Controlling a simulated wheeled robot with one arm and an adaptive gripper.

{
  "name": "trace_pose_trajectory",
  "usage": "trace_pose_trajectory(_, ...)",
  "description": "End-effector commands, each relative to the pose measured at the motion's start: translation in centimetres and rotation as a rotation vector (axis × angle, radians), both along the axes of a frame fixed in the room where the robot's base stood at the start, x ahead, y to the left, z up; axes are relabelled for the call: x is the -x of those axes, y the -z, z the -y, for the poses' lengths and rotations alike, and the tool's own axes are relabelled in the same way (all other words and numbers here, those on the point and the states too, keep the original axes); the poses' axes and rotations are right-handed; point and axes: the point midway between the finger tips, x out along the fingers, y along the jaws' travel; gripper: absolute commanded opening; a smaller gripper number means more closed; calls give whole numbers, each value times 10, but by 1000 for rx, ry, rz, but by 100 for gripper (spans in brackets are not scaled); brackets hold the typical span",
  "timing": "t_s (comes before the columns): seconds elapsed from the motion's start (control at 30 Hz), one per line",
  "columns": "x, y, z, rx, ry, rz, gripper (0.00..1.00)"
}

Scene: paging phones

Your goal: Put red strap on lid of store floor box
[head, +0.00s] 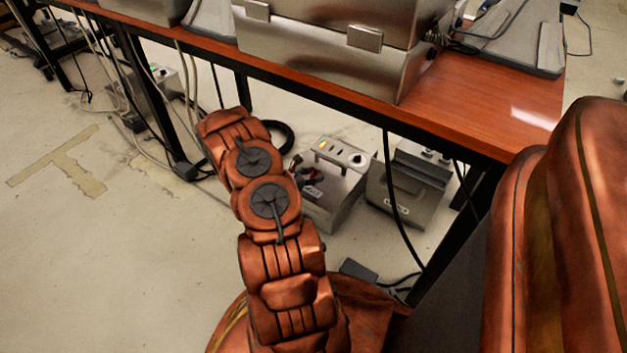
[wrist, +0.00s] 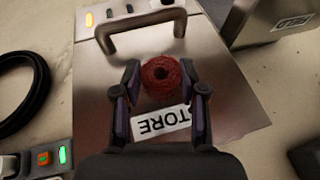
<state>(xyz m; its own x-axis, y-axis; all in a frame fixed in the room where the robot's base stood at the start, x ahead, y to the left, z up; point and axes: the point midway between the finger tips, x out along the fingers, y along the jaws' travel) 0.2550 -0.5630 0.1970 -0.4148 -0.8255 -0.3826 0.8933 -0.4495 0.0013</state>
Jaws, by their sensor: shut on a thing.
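The red strap (wrist: 161,76) is a round coil with a dark hole in its middle. My gripper (wrist: 160,72) has one finger on each side of the coil and is shut on it. Both are over the metal lid of the store floor box (wrist: 225,95), between its handle (wrist: 140,35) and an upside-down label (wrist: 161,122) of which "TORE" shows. I cannot tell whether the strap touches the lid. In the head view the box (head: 334,206) stands on the floor under the table, partly hidden by my arm. The strap shows there only as a small red patch.
A second metal box (head: 408,190) stands close on the right. A black cable coil (wrist: 22,90) lies on the floor to the left. The wooden table (head: 470,95) with metal cases is above, with black legs and hanging cables nearby. Open floor lies at left.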

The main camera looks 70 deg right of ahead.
Motion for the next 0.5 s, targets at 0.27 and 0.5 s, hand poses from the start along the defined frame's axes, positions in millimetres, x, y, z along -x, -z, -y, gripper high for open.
trace_pose_trajectory(0.27, 2, 32, 0, -1, 3, -1, 25)
trace_pose_trajectory(0.5, 2, 32, 0, -1, 3, -1, 25)
